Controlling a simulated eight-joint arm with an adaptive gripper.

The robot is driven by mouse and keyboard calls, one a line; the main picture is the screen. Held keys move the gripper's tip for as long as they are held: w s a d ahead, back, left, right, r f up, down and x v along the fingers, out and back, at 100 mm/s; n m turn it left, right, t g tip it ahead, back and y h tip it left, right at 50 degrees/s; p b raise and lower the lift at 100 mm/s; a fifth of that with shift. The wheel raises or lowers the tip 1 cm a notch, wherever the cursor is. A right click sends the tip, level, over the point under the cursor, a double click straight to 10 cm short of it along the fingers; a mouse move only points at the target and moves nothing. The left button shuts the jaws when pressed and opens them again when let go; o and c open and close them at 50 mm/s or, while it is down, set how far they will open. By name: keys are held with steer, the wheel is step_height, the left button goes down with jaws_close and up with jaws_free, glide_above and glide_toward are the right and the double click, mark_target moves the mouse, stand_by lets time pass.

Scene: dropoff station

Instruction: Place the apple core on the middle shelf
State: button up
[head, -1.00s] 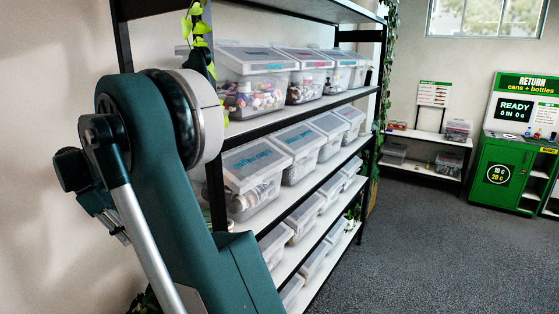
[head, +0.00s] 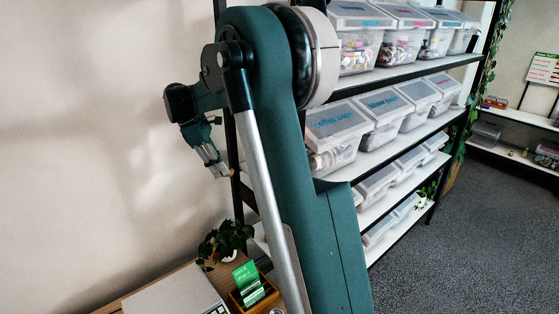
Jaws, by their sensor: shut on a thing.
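My gripper (head: 214,160) hangs at the left of the head view, in front of the bare wall and left of the shelf rack's black post. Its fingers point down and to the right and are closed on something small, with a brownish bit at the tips. The apple core is too small there to make out clearly. The rack has several white boards. A middle shelf (head: 402,146) carries a row of clear lidded bins (head: 338,128) with blue labels. My arm hides the near left end of the rack.
An upper shelf (head: 400,75) also holds bins, and lower boards hold more. A desk (head: 183,268) at the bottom left carries a potted plant (head: 228,240), a green card (head: 247,278) and a flat grey device (head: 175,292). The floor (head: 440,265) on the right is clear.

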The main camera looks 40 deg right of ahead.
steer(key=d+p, duration=0.1)
steer(key=d, duration=0.5)
steer(key=d+f+p, duration=0.1)
steer(key=d, duration=0.5)
steer(key=d+f+p, duration=0.1)
steer(key=d, duration=0.5)
steer(key=shift+d+f, duration=0.15)
steer(key=shift+d, duration=0.2)
steer(key=shift+d+f, duration=0.15)
steer(key=shift+f, duration=0.25)
steer(key=shift+p, duration=0.3)
steer(key=shift+f+p, duration=0.4)
steer(key=shift+f, duration=1.15)
steer(key=shift+d+f, duration=0.15)
steer(key=shift+f, duration=0.2)
steer(key=shift+f, duration=0.2)
